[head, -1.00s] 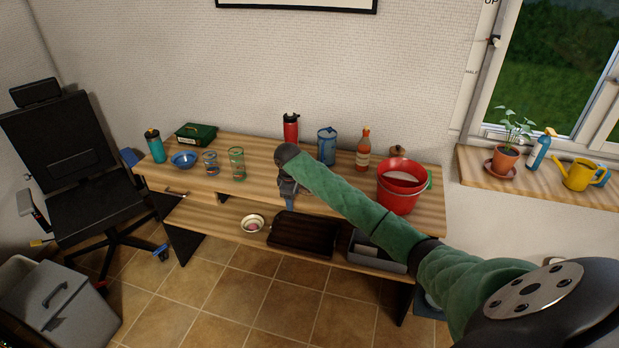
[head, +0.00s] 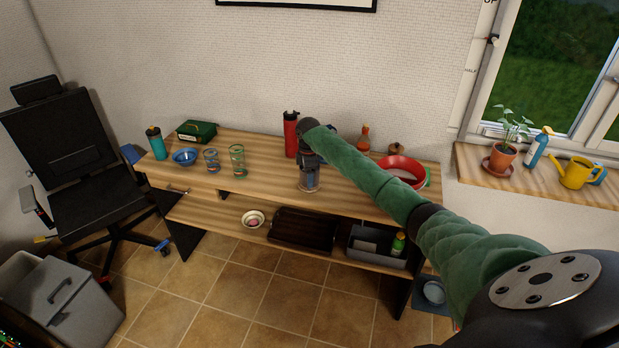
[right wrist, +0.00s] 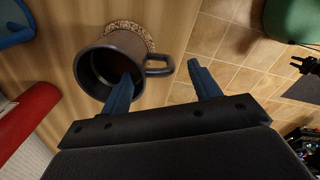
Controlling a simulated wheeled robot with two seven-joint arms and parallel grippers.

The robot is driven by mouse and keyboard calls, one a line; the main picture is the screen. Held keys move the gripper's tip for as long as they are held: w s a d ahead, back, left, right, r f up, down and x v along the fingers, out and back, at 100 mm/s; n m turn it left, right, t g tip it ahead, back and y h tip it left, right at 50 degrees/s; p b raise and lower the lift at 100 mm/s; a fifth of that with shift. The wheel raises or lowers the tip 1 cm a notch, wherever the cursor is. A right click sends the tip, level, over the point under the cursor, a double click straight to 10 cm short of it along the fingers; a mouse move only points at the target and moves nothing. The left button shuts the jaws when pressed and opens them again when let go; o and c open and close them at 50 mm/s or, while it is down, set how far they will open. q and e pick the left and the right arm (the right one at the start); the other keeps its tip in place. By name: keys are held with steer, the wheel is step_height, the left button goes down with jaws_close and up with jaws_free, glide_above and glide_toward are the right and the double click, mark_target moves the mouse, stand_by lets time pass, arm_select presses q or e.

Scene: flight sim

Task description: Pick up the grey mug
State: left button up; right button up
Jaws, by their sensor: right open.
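The grey mug (right wrist: 108,62) is dark and stands near the tabletop's edge in the right wrist view, on a speckled round coaster (right wrist: 140,32). Its open mouth faces the camera and its handle points right. My right gripper (right wrist: 160,71) is open, with blue fingers. One finger overlaps the mug's mouth and rim; the other is beyond the handle, so the handle shows between them. I cannot tell whether either finger touches the mug. In the head view my right gripper (head: 309,178) is over the desk's front middle and mostly hides the mug.
On the desk (head: 268,178), a red bottle (head: 291,134) stands behind the gripper and a red bucket (head: 402,168) to the right, partly behind my arm. Glasses (head: 237,161) and a blue bowl (head: 185,157) are left. A lower shelf holds a dark tray (head: 302,229).

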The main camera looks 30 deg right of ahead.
steer(key=shift+f+p, duration=0.9)
steer(key=shift+f, duration=1.65)
arm_select(q)
steer(key=s+f, duration=0.1)
steer(key=s+a+f, duration=0.1)
steer(key=shift+s+a+f, duration=0.1)
steer(key=shift+s+a, duration=0.1)
steer(key=shift+s, duration=0.15)
arm_select(e)
steer(key=c, duration=1.3)
